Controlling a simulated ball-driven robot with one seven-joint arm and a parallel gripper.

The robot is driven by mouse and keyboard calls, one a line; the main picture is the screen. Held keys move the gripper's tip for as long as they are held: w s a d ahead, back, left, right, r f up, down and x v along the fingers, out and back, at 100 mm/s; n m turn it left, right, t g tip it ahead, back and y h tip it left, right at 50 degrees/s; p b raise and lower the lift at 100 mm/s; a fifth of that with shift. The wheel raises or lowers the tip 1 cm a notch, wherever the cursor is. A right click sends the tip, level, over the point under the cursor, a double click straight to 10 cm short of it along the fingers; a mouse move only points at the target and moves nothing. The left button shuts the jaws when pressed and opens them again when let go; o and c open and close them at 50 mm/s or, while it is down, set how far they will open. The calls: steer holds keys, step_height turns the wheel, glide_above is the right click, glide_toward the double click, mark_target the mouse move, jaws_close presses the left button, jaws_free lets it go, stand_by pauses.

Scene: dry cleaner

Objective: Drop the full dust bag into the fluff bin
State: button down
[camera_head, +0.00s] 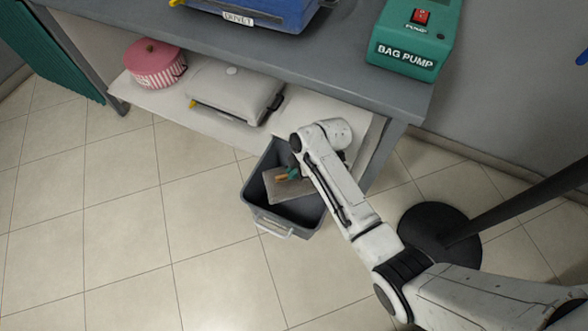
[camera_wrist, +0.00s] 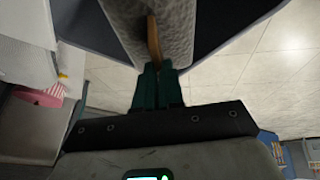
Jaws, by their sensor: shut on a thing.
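The dust bag (camera_head: 290,188) is a flat grey felt-like bag with a tan tab. My gripper (camera_head: 294,173), with dark teal fingers, is shut on the tab in the wrist view (camera_wrist: 157,68). The grey bag (camera_wrist: 178,28) hangs ahead of the fingers there. The fluff bin (camera_head: 262,165) is a dark grey open tub with a light handle, on the floor. In the head view the bag lies within the bin's opening. I cannot tell whether it touches the bottom. My forearm hides the bin's right side. Dark bin walls flank the bag in the wrist view (camera_wrist: 92,28).
The grey table (camera_head: 340,65) carries a green bag pump (camera_head: 415,38) and a blue case (camera_head: 255,12). Its lower shelf (camera_head: 150,98) holds a pink striped tin (camera_head: 155,65) and a grey case (camera_head: 235,92). A black stand base (camera_head: 435,225) is at right. Tiled floor (camera_head: 120,220) at left is clear.

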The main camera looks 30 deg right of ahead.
steer(key=c, duration=1.2)
jaws_free()
steer(key=shift+r, duration=0.15)
steer(key=shift+r, duration=0.4)
step_height(320, 180, up, 3)
steer(key=shift+f+p, duration=0.15)
steer(key=shift+p, duration=0.5)
steer(key=s+r+p, duration=0.1)
steer(key=s+r, duration=0.2)
steer(key=s, duration=0.1)
steer(key=s+r+p, duration=0.1)
steer(key=s+r, duration=0.2)
steer(key=s, duration=0.2)
steer(key=s+r+p, duration=0.1)
steer(key=s+r, duration=0.2)
steer(key=s, duration=0.2)
steer(key=shift+r+p, duration=0.1)
steer(key=shift+p, duration=0.25)
